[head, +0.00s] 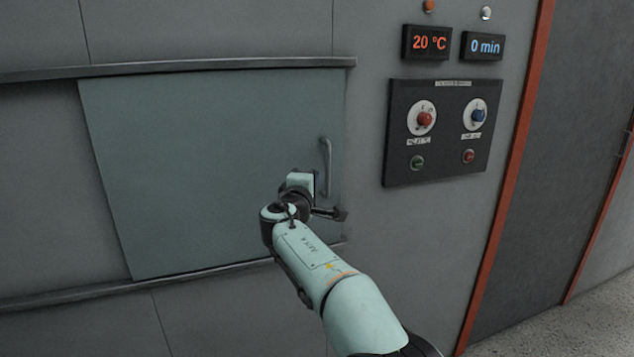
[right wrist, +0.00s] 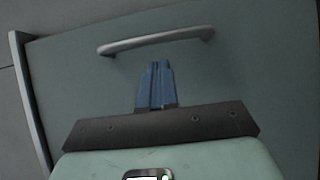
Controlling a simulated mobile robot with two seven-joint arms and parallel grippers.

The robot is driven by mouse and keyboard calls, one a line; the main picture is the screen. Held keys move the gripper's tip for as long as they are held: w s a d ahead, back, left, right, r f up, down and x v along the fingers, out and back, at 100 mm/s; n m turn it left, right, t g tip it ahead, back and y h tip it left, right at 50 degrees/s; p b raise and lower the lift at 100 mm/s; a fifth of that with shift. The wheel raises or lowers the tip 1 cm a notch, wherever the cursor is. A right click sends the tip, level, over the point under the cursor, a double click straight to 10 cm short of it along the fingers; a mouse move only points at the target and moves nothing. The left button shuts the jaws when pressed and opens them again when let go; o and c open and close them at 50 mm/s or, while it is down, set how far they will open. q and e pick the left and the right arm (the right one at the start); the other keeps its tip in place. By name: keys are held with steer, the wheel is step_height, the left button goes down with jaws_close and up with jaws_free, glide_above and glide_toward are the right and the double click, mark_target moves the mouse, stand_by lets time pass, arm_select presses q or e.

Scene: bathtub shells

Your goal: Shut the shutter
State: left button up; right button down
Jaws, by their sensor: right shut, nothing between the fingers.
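The shutter (head: 200,170) is a flat grey-green panel hung between an upper and a lower rail, and it stands at the right end of these rails. A vertical silver bar handle (head: 327,168) is fixed near its right edge. The handle also shows in the right wrist view (right wrist: 155,40), running across the picture. My right gripper (right wrist: 160,68) has its blue fingers shut and empty in front of the panel, with a visible gap between the fingertips and the handle in that picture. In the head view my arm hides the fingers. My left gripper is not in view.
The upper rail (head: 200,66) and lower rail (head: 60,296) run along the grey wall. To the right are a black control panel (head: 437,135) with knobs and two displays reading 20 °C (head: 428,42) and 0 min (head: 484,46). A red-framed door (head: 560,150) stands further right.

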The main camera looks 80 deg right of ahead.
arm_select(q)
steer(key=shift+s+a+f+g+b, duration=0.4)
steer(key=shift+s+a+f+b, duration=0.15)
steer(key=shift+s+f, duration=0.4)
arm_select(e)
steer(key=w+a, duration=0.2)
steer(key=a, duration=0.9)
steer(key=shift+w, duration=0.1)
